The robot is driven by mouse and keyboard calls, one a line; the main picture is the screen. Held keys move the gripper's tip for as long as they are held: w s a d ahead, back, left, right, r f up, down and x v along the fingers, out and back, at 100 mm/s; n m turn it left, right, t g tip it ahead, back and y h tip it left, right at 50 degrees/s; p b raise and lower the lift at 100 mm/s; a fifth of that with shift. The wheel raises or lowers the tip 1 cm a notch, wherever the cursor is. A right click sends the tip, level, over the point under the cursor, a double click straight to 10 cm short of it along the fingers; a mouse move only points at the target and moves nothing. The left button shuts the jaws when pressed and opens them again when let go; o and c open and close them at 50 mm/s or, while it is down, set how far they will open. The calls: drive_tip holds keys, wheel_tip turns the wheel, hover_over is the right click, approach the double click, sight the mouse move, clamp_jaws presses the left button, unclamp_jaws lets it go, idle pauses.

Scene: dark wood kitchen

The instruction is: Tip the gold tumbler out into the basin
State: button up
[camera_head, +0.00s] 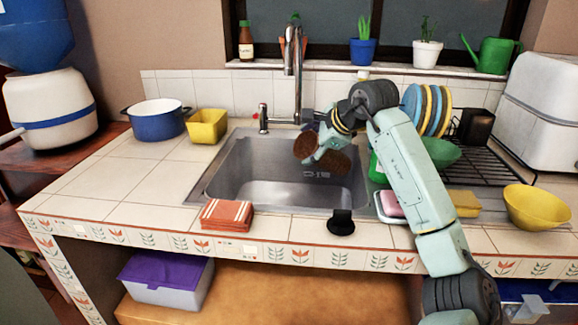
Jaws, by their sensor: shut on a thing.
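The steel basin (262,188) is sunk into the tiled counter under the tap, and its visible floor looks bare. My gripper (321,149) is over the right half of the basin, shut on a brownish-gold thing, which I take to be the gold tumbler (304,147). It shows on both sides of the pale green finger, with a rounded brown part to the lower right. It appears tilted, but its mouth and any contents cannot be made out. My wrist hides part of the basin's back right.
The tap (292,75) stands behind the basin, close to my gripper. A folded orange cloth (227,215) lies at the front edge. A blue pot (158,120) and yellow tub (207,126) stand left. A green bowl (441,153), dish rack (490,160) and yellow bowl (537,207) are right.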

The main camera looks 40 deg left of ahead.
drive_tip(key=r+p, duration=0.3)
drive_tip(key=w+r+g+p, duration=0.1)
drive_tip(key=r+p, duration=0.2)
drive_tip(key=r+m+g+y+p, duration=0.1)
drive_tip(key=r+p, duration=0.2)
drive_tip(key=shift+w+d, duration=0.15)
drive_tip(key=shift+d, duration=0.1)
drive_tip(key=shift+w+d+f+m+g+b, duration=0.15)
drive_tip(key=shift+w+m+g+b, duration=0.15)
drive_tip(key=shift+w+g, duration=0.1)
drive_tip(key=w+d+r+m+g+y, duration=0.2)
drive_tip(key=w+m+g, duration=0.1)
drive_tip(key=w+g, duration=0.1)
drive_tip(key=shift+w+r+y, duration=0.2)
drive_tip(key=shift+w+y, duration=0.2)
drive_tip(key=shift+w, duration=0.5)
